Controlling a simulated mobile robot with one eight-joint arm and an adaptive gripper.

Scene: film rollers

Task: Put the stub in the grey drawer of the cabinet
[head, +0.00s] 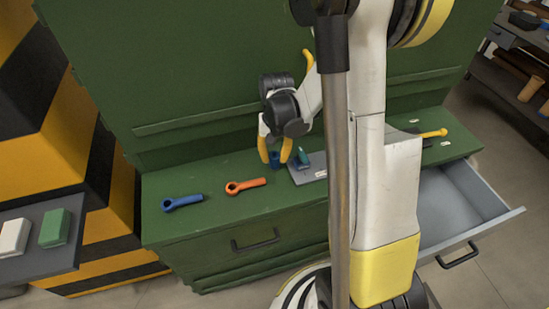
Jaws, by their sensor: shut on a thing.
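My gripper (274,157), with yellow fingers, is shut on a small dark blue piece (274,158) just above the green cabinet top (215,189). This piece may be the stub, but it is too small to be sure. A teal piece (302,158) stands just right of the fingers on a grey plate (306,174). The grey drawer (450,205) of the cabinet is pulled open at the right. The visible part of its inside looks empty; my arm hides its left part.
A blue ring-ended handle (182,202) and an orange one (245,186) lie on the cabinet top left of the plate. A yellow-ended tool (433,134) lies at the right. A side shelf (40,260) with white and green blocks juts in at left.

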